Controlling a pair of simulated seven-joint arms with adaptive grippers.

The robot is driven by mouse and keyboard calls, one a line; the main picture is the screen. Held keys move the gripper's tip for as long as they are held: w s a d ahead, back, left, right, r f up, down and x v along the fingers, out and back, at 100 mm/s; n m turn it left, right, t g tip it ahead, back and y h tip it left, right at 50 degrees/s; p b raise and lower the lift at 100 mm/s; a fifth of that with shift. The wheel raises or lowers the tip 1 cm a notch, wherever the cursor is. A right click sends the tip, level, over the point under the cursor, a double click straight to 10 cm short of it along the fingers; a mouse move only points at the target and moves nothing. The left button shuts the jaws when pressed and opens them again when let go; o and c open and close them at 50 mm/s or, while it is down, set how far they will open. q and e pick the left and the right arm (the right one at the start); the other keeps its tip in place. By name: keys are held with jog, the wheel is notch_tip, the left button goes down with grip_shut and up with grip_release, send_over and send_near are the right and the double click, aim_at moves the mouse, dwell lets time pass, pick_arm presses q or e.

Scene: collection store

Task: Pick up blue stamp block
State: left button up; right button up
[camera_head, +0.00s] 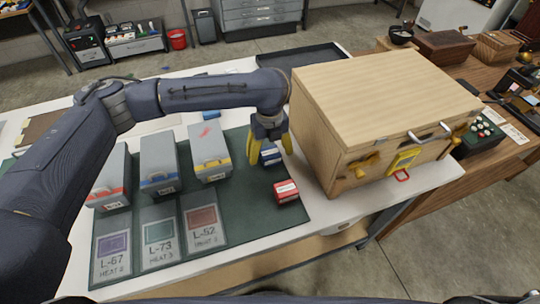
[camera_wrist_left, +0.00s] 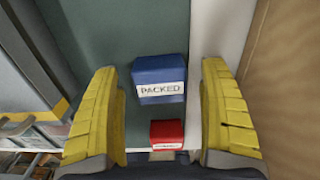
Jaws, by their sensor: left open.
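The blue stamp block (camera_head: 270,157) sits on the green mat, partly hidden by my left gripper in the head view. In the left wrist view the blue block (camera_wrist_left: 159,74) has a white label reading PACKED and lies between and ahead of the two yellow fingers. My left gripper (camera_head: 270,143) is open, pointing down over the blue block, with space on both sides of it; its fingers also show in the left wrist view (camera_wrist_left: 161,115). A red block (camera_head: 287,191) with a white label stands just in front of the blue one. My right gripper is not in view.
A large wooden case (camera_head: 385,110) stands close to the right of the blocks. Several grey boxes (camera_head: 208,150) stand to the left, with label cards (camera_head: 203,222) in front. The green mat (camera_head: 262,222) is bare near its front right.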

pick_arm(q)
jog(key=shift+f, duration=0.45)
jog(key=c, duration=1.3)
